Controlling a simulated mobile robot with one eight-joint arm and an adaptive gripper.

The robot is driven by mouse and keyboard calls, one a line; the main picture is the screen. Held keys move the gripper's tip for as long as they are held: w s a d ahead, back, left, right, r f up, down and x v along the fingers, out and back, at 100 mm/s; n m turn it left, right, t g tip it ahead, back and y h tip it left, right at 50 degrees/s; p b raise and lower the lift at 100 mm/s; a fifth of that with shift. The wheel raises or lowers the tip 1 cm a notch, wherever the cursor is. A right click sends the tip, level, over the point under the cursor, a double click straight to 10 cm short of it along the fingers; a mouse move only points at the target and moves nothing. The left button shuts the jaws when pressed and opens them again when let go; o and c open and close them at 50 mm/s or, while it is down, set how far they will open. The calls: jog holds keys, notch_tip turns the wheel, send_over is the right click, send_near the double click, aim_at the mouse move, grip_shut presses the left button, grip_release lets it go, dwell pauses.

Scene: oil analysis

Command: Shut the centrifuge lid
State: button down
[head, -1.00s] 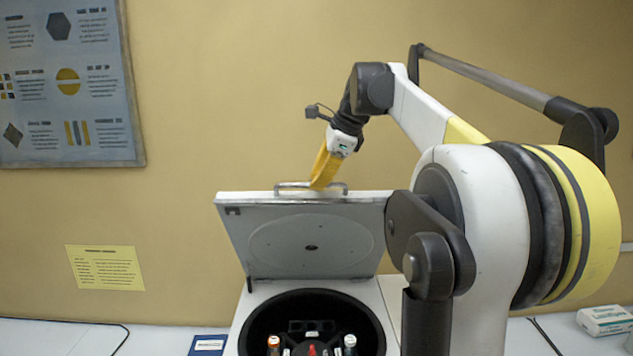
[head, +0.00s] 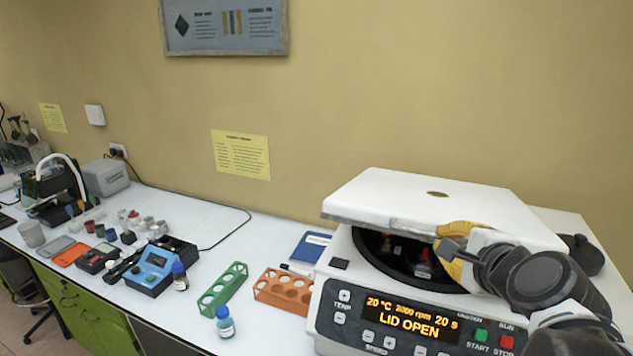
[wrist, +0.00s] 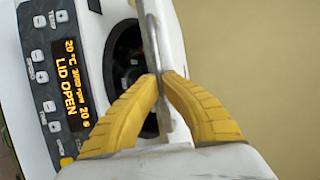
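The white centrifuge (head: 335,310) stands at the right of the bench in the head view. Its lid (head: 400,195) is partly lowered, with a dark gap between its front edge and the bowl (head: 385,258). The display (head: 408,318) reads LID OPEN. My gripper (head: 447,248) is at the lid's front edge. In the wrist view its yellow fingers (wrist: 160,80) close from both sides on the grey lid handle (wrist: 150,40). The exact contact is partly hidden by the fingers. Tubes in the bowl are partly visible through the gap.
An orange rack (head: 285,290), a green rack (head: 223,288) and a small blue-capped bottle (head: 225,325) stand left of the centrifuge. A blue booklet (head: 310,247) lies behind the racks. A dark round object (head: 582,255) is at the right, behind my arm.

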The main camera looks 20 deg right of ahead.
notch_tip(320, 180, down, 14)
jog(key=s+a+t+b, duration=0.1)
jog(key=s+b, duration=0.1)
jog(key=b, duration=0.4)
jog(key=shift+a+n+b, duration=0.3)
jog(key=shift+a+b, duration=0.1)
jog(key=c, duration=1.7)
grip_release()
jog(key=shift+o, duration=1.2)
jog(key=shift+w+d, duration=0.15)
jog(key=shift+r, duration=0.1)
jog(key=shift+r, duration=0.2)
notch_tip(320, 180, up, 10)
